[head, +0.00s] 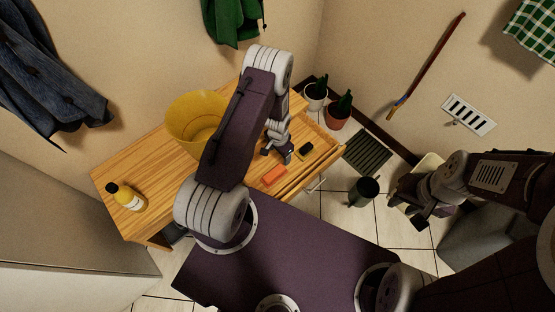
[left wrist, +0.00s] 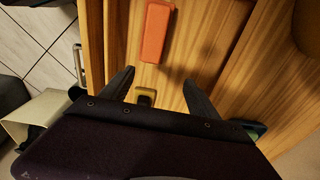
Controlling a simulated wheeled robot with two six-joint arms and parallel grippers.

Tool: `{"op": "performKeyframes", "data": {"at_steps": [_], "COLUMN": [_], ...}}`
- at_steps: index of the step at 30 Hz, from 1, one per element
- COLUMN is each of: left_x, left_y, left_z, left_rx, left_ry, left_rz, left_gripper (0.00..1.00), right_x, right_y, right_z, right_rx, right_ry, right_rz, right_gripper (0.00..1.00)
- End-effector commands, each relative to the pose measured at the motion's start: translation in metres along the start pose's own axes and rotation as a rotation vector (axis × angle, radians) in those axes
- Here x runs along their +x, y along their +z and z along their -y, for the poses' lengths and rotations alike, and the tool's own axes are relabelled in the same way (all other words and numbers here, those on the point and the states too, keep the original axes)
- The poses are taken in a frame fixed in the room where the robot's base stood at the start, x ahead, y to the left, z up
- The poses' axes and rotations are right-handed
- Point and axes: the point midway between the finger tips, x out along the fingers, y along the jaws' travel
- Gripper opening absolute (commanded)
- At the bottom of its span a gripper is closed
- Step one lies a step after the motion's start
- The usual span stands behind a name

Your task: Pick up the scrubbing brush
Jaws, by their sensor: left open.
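A small yellow and black block (head: 304,151) and an orange-red block (head: 274,175) lie near the front edge of the wooden table; I cannot tell for sure which is the scrubbing brush. My left gripper (head: 277,154) is over the table close to both, open and empty. In the left wrist view the yellow and black block (left wrist: 145,96) shows between the open fingers (left wrist: 158,88), partly hidden by my gripper body. The orange block (left wrist: 156,32) lies beyond the fingertips. My right gripper (head: 410,197) hangs off to the right, away from the table; its jaws are unclear.
Potted plants (head: 338,113), a dark bin (head: 364,190) and a floor grate (head: 367,151) are to the right.

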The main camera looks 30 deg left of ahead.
Motion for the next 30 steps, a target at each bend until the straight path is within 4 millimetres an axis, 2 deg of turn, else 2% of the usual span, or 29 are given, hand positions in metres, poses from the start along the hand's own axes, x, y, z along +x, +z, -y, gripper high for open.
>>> {"op": "performKeyframes", "data": {"at_steps": [1,3,6,11,18,24,26,30], "left_x": [0.009,0.018,0.025,0.030,0.067,0.067,0.073,0.092], "left_y": [0.013,0.027,0.038,0.040,0.043,0.043,0.044,0.048], "left_z": [-0.005,-0.011,-0.016,-0.015,-0.017,-0.017,-0.017,-0.018], "left_rx": [-0.005,-0.011,-0.016,-0.020,-0.019,-0.019,-0.020,-0.020], "left_ry": [0.015,0.031,0.043,0.044,0.043,0.043,0.043,0.043], "left_rz": [0.028,0.057,0.078,0.080,0.079,0.079,0.078,0.078], "left_gripper": [0.70,0.70,0.70,0.70,0.70,0.70,0.70,0.70], "right_x": [-0.001,-0.002,-0.002,0.003,0.039,0.041,0.048,0.077], "right_y": [0.000,0.000,0.000,0.000,0.004,0.004,0.005,0.008], "right_z": [0.000,0.000,0.000,0.000,-0.001,-0.001,-0.001,-0.002], "right_rx": [0.000,0.000,0.000,0.000,0.000,0.000,0.000,0.000], "right_ry": [0.000,0.000,0.000,0.000,0.000,0.000,0.000,0.000], "right_rz": [0.000,0.000,0.000,0.000,0.000,0.000,0.000,0.000], "right_gripper": [0.33,0.33,0.33,0.33,0.33,0.33,0.33,0.33]}}
